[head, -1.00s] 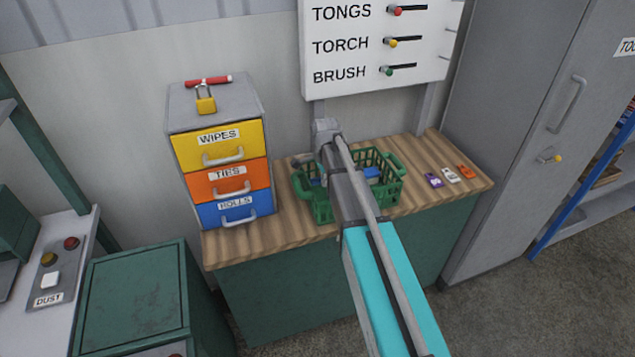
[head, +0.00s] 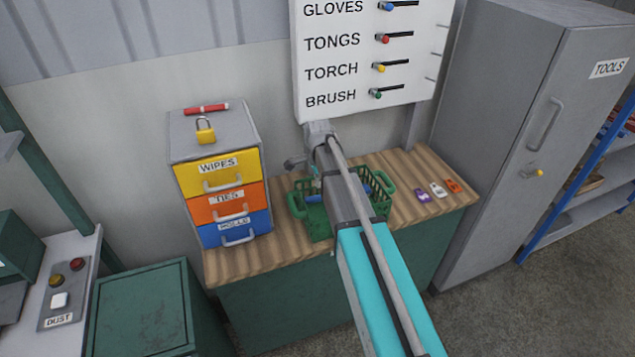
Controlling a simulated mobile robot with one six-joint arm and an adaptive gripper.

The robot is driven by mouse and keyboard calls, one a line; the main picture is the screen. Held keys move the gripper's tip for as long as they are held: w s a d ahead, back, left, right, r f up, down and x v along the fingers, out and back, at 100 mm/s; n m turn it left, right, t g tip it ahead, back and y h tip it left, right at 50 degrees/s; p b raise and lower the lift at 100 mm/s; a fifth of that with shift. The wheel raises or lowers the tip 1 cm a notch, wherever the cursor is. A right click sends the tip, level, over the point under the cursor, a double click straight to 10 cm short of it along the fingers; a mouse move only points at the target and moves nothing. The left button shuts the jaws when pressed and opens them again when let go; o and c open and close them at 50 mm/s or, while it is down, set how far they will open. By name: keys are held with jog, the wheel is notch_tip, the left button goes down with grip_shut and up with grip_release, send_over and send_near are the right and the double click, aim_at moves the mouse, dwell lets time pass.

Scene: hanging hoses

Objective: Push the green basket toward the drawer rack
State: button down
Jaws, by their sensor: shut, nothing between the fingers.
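The green basket (head: 321,222) stands upright on the wooden top of the workbench, with blue items partly visible inside. Its middle is hidden behind my arm. The drawer rack (head: 258,170) stands to its left on the same top, with yellow, orange and blue drawers labelled WIPES, TIES and ROLLS, all closed. A narrow gap shows between the rack and the basket's left handle. My arm reaches over the basket, and a grey wrist part shows left of it, above the basket's back left.
A yellow padlock (head: 205,131) and a red-handled item (head: 206,109) are on the rack's top. Three small tags, one purple (head: 423,195), lie right of the basket. A labelled board (head: 345,60) stands behind; a grey cabinet (head: 505,120) stands right.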

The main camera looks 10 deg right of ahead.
jog(key=shift+r+p, duration=0.35)
jog(key=shift+r, duration=0.25)
jog(key=d+y, duration=0.1)
jog(key=d+y+b, duration=0.1)
jog(key=d+y, duration=0.1)
jog(key=shift+w+d+f, duration=0.15)
jog(key=shift+d+f, duration=0.05)
jog(key=shift+f, duration=0.15)
jog(key=shift+f+b, duration=0.15)
jog(key=shift+b, duration=0.25)
jog(key=b+x, duration=0.4)
jog(key=x, duration=0.1)
jog(key=b+x, duration=0.4)
jog(key=b, duration=0.1)
jog(key=shift+s+a+f, duration=0.2)
jog(key=shift+a+f, duration=0.05)
jog(key=shift+f, duration=0.1)
jog(key=shift+s+a+r, duration=0.1)
jog(key=shift+s+a, duration=0.05)
jog(key=shift+a, duration=0.85)
jog(key=shift+s+a, duration=0.1)
jog(key=shift+a, duration=0.95)
